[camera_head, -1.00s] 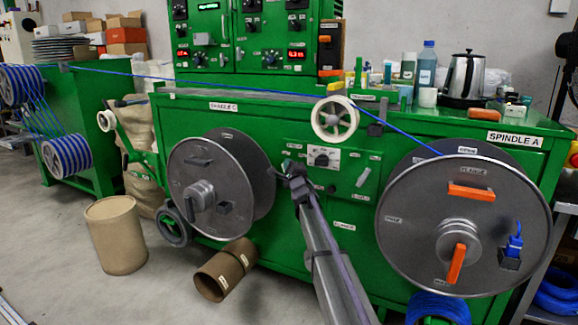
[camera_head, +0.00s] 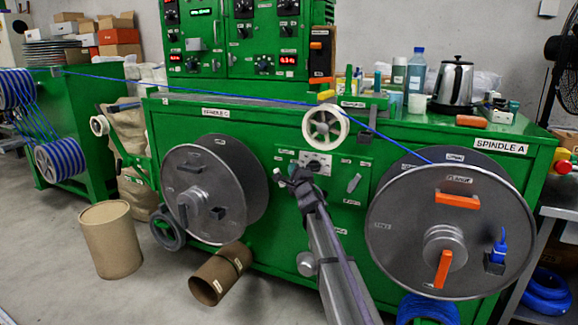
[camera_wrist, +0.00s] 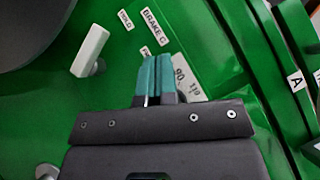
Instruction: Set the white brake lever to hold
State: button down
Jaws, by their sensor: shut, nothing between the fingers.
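In the wrist view a white lever (camera_wrist: 91,50) stands out from the green panel, slanted, left of my fingers. A HOLD label (camera_wrist: 125,20) is to its upper right, with a BRAKE C label (camera_wrist: 157,27) further right. A smaller label (camera_wrist: 146,52) is partly hidden by my fingertips. My gripper (camera_wrist: 155,62) is shut and empty, its teal fingers pointing at the panel beside the lever, with a visible gap to it.
A dial plate (camera_head: 315,163) is just right of my gripper, with another pale lever (camera_head: 353,183) further right. The spindle C reel (camera_head: 215,170) is on the left and the spindle A reel (camera_head: 410,245) on the right. Blue cable (camera_head: 200,83) runs above past a white pulley (camera_head: 325,127).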

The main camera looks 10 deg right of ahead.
jog(key=s, duration=0.1)
jog(key=s+r, duration=0.1)
jog(key=s, duration=0.2)
jog(key=shift+s+d+r+p, duration=0.2)
jog(key=shift+d+p, duration=0.1)
jog(key=shift+p, duration=0.1)
jog(key=s+d+f+n+g+h, duration=0.3)
jog(key=s+f+n+g, duration=0.25)
jog(key=s+f, duration=0.2)
jog(key=s+d+f+n+g+h, duration=0.2)
jog(key=s+f+n+g+h, duration=0.1)
jog(key=s+f+n+g, duration=0.35)
jog(key=s+a+f+n+g+y, duration=0.1)
jog(key=s+a+f+n+g, duration=0.15)
jog(key=s, duration=0.85)
jog(key=s+a+f+n+g+y, duration=0.1)
jog(key=s+a+f+n+g, duration=0.2)
jog(key=s, duration=0.7)
jog(key=s+a+f+n+g+y, duration=0.1)
jog(key=s+a+f+n+g, duration=0.2)
jog(key=s, duration=0.8)
notch_tip(320, 180, up, 38)
jog(key=p, duration=3.7)
jog(key=shift+s+d+g, duration=0.3)
jog(key=shift+d+g, duration=0.05)
jog(key=shift+d, duration=0.1)
